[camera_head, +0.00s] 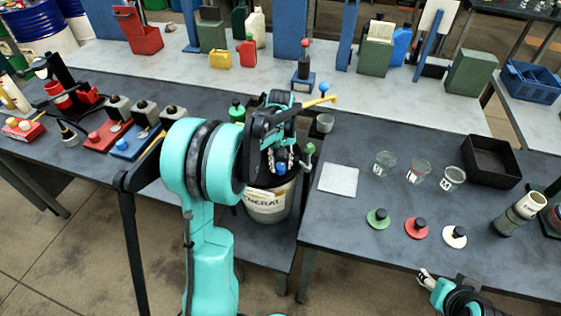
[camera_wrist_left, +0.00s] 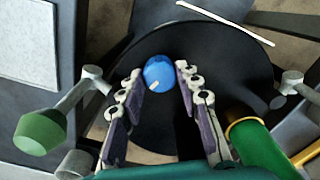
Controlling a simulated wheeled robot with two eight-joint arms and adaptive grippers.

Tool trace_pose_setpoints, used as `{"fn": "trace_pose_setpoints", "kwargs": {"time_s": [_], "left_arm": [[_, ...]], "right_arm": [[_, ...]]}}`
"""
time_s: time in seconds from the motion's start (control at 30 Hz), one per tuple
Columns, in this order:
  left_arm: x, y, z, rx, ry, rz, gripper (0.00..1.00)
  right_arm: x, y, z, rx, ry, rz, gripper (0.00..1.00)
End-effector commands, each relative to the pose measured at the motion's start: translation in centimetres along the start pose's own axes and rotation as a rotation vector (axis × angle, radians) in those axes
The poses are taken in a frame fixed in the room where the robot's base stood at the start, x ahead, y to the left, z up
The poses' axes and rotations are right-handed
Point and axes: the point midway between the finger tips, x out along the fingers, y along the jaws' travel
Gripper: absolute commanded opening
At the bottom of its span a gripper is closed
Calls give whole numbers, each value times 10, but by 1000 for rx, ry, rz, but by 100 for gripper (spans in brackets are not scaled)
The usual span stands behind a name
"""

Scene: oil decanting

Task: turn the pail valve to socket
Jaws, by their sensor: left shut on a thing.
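The blue knob also shows in the head view (camera_head: 281,169). A green-knobbed lever (camera_wrist_left: 40,137) sticks out beside the lid. The valve body under the knob is hidden. My right gripper (camera_head: 425,279) is at the lower right; its opening is unclear.
A grey plate (camera_head: 338,181), several glass jars (camera_head: 385,163), coloured knobbed lids (camera_head: 416,228) and a black bin (camera_head: 491,161) are on the right table. A yellow-ended rod (camera_head: 318,103) and a grey cup (camera_head: 324,123) are close behind my left gripper. The left table is crowded.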

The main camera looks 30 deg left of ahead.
Motion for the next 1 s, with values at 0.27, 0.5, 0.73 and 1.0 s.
{"fn": "trace_pose_setpoints", "kwargs": {"time_s": [0.27, 0.5, 0.73, 1.0], "left_arm": [[-1, 0, 0, -262, 0, 0, 5], [-1, 0, 0, -489, 0, 0, 5], [-1, 0, 0, -707, -1, 0, 5], [0, 0, 0, -948, -1, 0, 5]], "right_arm": [[-9, 0, -6, 0, 0, 0, 52], [-14, 0, -10, 0, 0, 0, 52], [-18, 0, -13, 0, 0, 0, 52], [-21, 0, -15, 0, 0, 0, 52]]}}
